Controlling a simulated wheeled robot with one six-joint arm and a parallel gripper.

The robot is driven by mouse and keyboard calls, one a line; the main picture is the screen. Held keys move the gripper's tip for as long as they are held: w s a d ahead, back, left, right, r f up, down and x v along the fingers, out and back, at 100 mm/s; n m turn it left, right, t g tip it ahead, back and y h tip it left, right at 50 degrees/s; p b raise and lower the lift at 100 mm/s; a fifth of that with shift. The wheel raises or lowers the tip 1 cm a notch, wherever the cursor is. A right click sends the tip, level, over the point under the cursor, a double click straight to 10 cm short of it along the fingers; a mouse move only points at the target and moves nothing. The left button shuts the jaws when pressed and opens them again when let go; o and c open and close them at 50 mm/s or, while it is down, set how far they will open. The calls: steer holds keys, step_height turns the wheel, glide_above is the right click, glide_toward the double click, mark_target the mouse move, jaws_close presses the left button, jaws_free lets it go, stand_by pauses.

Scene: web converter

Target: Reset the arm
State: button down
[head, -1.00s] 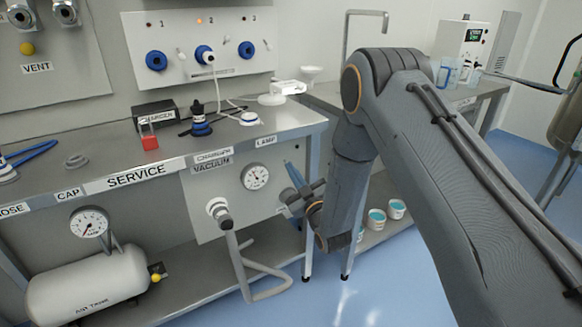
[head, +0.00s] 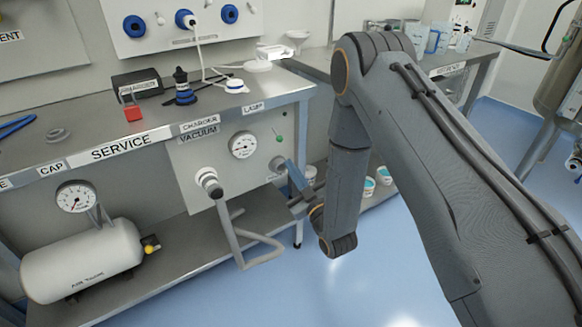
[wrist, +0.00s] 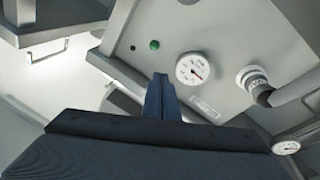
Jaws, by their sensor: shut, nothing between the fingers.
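My grey arm reaches down from the right in the head view, bent at the elbow, with its wrist low in front of the service bench (head: 70,172). My gripper (head: 284,164) points up and left toward the bench's front panel (head: 182,165), near the gauge and the green button. In the wrist view my gripper (wrist: 160,80) is shut, its dark fingers together and nothing between them. A round gauge (wrist: 192,69) and a pipe fitting (wrist: 255,82) sit on the panel beyond the fingertips. I cannot tell whether the fingertips touch the panel.
A curved hose (head: 240,240) sticks out of the panel left of my wrist. An air tank (head: 82,260) lies on the lower shelf. Cups (head: 383,175) stand behind my forearm. The blue floor (head: 350,285) below my wrist is clear.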

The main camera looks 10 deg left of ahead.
steer(key=w+d+r+m+g+h+p, duration=0.2)
steer(key=w+d+r+m+g+h, duration=0.1)
steer(key=w+d+h, duration=0.25)
steer(key=s+d+r+m+g+h+p, duration=0.1)
steer(key=s+d+r+m+g+h, duration=0.15)
steer(key=d, duration=0.35)
steer(key=s+d+r+m+g+h, duration=0.1)
steer(key=s+d, duration=0.2)
steer(key=d, duration=0.3)
steer(key=s+d+r+m+g+h+p, duration=0.1)
steer(key=s+d+r+m+g, duration=0.1)
steer(key=s, duration=0.7)
steer(key=s+d+r+m+g+h+p, duration=0.1)
steer(key=s+d+r+m+g, duration=0.1)
steer(key=s+d, duration=0.4)
steer(key=s+d+r+m+g+h, duration=0.1)
steer(key=s+d+r+g, duration=0.3)
steer(key=s, duration=1)
steer(key=shift+s+d+r+m+g+p, duration=0.3)
steer(key=shift+m+g+p, duration=0.15)
steer(key=shift+g, duration=0.6)
